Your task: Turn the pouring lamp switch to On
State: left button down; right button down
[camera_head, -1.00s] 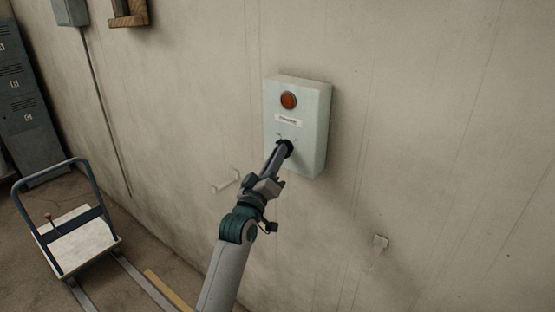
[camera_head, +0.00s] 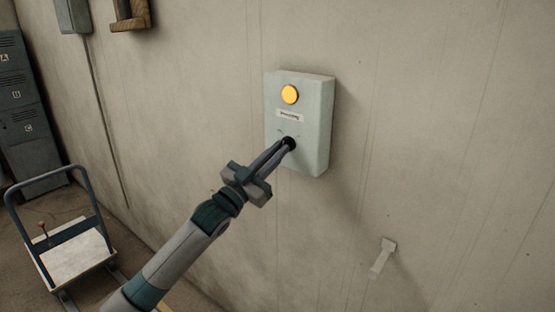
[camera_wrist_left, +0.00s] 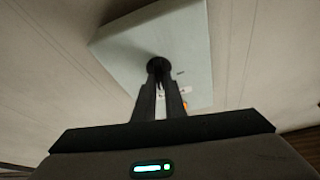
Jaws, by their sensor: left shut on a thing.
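The pale switch box (camera_head: 313,130) is fixed to the wall. Its round lamp (camera_head: 290,94) near the top glows yellow-orange. A small label (camera_head: 290,115) sits below the lamp. The black rotary switch (camera_head: 291,142) is low on the box's front, partly hidden by my fingers. My left gripper (camera_head: 285,147) reaches up from the lower left and is shut on the switch. In the left wrist view, the fingertips (camera_wrist_left: 160,78) meet the round black switch (camera_wrist_left: 158,65) on the box face (camera_wrist_left: 195,50). My right gripper is not in view.
A cart (camera_head: 80,252) with a blue handle stands on the floor at the left, by grey lockers (camera_head: 25,120). A small pale fitting (camera_head: 382,258) sticks out from the wall at lower right. The wall around the box is mostly bare.

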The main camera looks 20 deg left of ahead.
pick_arm(q)
jog(key=shift+a+r+m+g+h+p, duration=0.15)
jog(key=shift+m+g+h, duration=0.4)
jog(key=shift+m, duration=0.9)
jog(key=shift+f+m+g+h+p, duration=0.15)
jog(key=shift+m+g+h, duration=0.35)
jog(key=shift+m, duration=1)
jog(key=shift+a+r+m+g+h+p, duration=0.15)
jog(key=shift+m+g+h, duration=0.35)
jog(key=shift+m, duration=0.95)
jog(key=shift+d+m, duration=0.15)
jog(key=shift+m, duration=0.15)
jog(key=c, duration=1.8)
grip_release()
